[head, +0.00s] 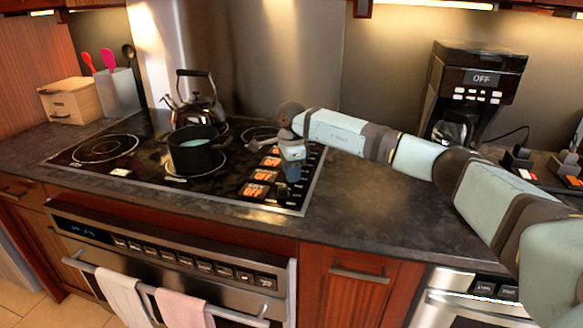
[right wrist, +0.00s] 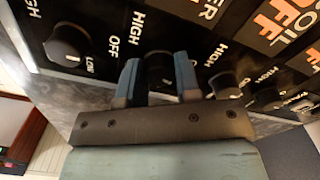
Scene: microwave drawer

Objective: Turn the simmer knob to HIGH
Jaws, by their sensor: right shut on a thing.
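My right gripper (head: 290,172) reaches down over the right side of the black cooktop (head: 225,187), at the column of knobs. In the right wrist view, its two blue fingers (right wrist: 156,80) are shut on a black knob (right wrist: 159,66), one finger on each side. HIGH and OFF are printed near this knob. A label cut off at the top edge ends in "ER" beside an orange display. The full name of the held knob is not readable, and its pointer is hidden. My left gripper is not in view.
Other knobs flank the held one: one on the left (right wrist: 68,45) and one on the right (right wrist: 225,83). A black pot (head: 194,155) and a kettle (head: 197,105) stand on the cooktop. A coffee maker (head: 470,90) is at the back right. The counter (head: 370,205) between is clear.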

